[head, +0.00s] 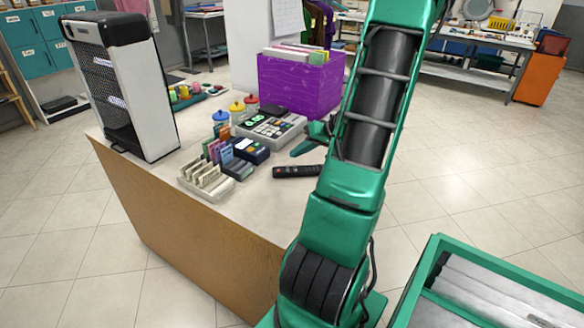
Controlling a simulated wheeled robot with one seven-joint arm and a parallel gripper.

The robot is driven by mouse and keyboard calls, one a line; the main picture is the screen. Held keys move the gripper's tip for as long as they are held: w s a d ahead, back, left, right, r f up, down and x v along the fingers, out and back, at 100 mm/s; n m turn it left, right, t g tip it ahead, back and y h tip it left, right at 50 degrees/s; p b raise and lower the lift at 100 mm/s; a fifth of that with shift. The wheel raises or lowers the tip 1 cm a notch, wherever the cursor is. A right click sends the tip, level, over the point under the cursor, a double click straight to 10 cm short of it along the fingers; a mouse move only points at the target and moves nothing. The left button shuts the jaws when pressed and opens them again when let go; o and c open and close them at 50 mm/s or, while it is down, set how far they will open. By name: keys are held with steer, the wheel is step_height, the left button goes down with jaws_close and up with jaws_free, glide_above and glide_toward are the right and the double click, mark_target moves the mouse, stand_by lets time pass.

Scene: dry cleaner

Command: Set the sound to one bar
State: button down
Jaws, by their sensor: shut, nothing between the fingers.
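A grey keypad device (270,129) with dark and green buttons lies on the counter, in front of the purple box. A small dark blue device (251,150) with a light screen stands just in front of it. A black remote (297,171) lies flat to the right. No sound bars can be read on any of them at this size. My gripper (305,147) is low over the counter, right of the keypad device and beyond the remote. It is shut and empty. My green arm partly hides the wrist, and I cannot tell whether the fingertips touch anything.
A purple box of files (300,85) stands at the back of the counter (180,215). A tall black and white unit (125,85) stands at the left. Card racks (207,181) and small colored jars (237,108) crowd the middle. The counter's front right is clear.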

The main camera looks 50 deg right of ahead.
mark_target(298, 168)
steer(key=shift+f, duration=0.9)
steer(key=shift+f, duration=0.15)
stand_by(1.4)
steer(key=shift+f, duration=0.2)
steer(key=shift+f, duration=0.35)
stand_by(0.7)
steer(key=shift+r, duration=0.1)
steer(key=shift+s+r, duration=0.1)
steer(key=shift+r, duration=0.55)
steer(key=shift+r, duration=2.5)
